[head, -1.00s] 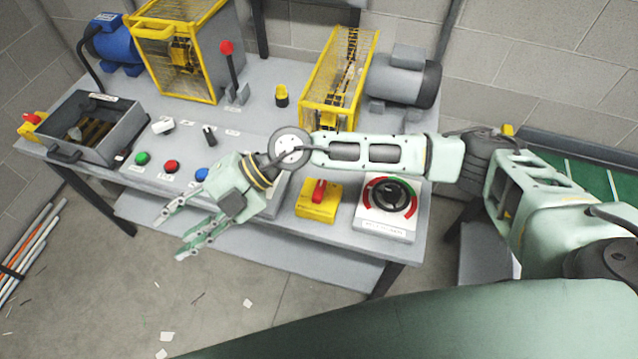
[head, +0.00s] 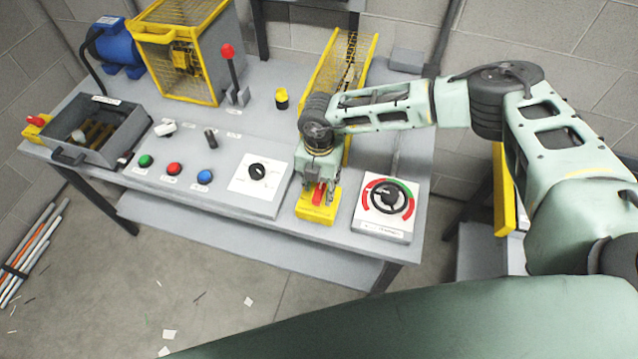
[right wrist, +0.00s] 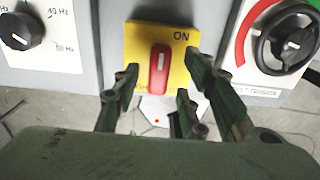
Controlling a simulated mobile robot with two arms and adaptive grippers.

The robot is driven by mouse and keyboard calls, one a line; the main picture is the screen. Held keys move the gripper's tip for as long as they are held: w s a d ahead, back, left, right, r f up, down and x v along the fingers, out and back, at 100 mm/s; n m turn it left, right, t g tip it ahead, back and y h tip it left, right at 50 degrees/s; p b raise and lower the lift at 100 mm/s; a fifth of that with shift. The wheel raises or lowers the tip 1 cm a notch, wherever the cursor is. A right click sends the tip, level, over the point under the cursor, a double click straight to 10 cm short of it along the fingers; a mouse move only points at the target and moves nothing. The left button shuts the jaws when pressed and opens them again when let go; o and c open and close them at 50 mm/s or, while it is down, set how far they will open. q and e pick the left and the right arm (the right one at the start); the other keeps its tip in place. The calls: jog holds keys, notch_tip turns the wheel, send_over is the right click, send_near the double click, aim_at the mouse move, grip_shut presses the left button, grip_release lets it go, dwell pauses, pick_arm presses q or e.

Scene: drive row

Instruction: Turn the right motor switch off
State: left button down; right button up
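The right motor switch is a red handle (right wrist: 159,70) on a yellow plate (head: 307,209) at the front right of the bench. In the right wrist view its yellow plate (right wrist: 178,42) reads ON at the upper right, and the red handle stands upright in the picture. My right gripper (head: 318,186) points down at the switch. In the right wrist view its fingers (right wrist: 156,88) are spread on both sides of the red handle, open, with gaps showing. I cannot tell whether any finger touches. My left gripper is in neither view.
A black dial with a red and green ring (head: 387,199) sits right of the switch. A white panel with a black knob (head: 257,172) sits left. Several coloured buttons, a red-knobbed lever (head: 230,72) and a yellow cage (head: 180,50) stand further left. Open floor lies in front.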

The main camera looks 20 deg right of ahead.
jog(key=shift+f, duration=0.6)
grip_shut()
